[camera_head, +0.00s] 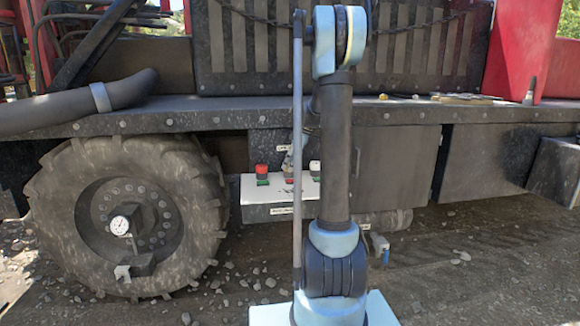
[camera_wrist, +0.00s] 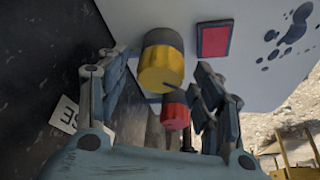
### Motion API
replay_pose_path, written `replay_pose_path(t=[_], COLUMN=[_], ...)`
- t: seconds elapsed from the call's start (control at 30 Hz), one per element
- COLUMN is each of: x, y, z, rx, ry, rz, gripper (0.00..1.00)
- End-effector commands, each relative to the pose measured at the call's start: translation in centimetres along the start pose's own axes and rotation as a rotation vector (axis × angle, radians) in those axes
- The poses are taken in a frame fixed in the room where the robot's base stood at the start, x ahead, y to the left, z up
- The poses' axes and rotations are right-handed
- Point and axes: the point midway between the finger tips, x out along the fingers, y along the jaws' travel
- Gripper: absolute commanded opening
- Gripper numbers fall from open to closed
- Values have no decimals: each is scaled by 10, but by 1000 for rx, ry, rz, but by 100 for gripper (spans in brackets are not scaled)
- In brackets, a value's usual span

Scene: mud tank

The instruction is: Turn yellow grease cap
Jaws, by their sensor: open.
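The yellow grease cap (camera_wrist: 161,70) is a short ribbed cylinder with a dark grey base, standing out from a pale panel (camera_wrist: 250,75) in the wrist view. My gripper (camera_wrist: 163,78) is open, with one finger to the left of the cap and the other to the right. Gaps show between the cap and both fingers. A red cap (camera_wrist: 175,116) is nearer the palm, close to the right finger. In the head view my arm hides the yellow cap, and the gripper cannot be made out clearly.
A red square (camera_wrist: 213,39) and dark stains mark the panel. A label plate (camera_wrist: 66,115) is on the dark surface at left. In the head view, a red-topped fitting (camera_head: 262,174) stands on the pale box (camera_head: 262,205), beside the large wheel (camera_head: 130,215).

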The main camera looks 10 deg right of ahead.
Motion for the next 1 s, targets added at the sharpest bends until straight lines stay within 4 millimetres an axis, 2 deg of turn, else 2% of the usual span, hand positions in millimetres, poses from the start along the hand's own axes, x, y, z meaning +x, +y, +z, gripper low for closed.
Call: replay_pose_path(t=[0.37, 0.4, 0.57, 0.6, 1.0], x=[6, 6, 6, 6, 6], y=[0, 0, 0, 0, 0], z=[0, 0, 0, 0, 0], rx=[0, 0, 0, 0, 50], ry=[0, 0, 0, 0, 0], rz=[0, 0, 0, 0, 23], gripper=[60, 56, 19, 16, 16])
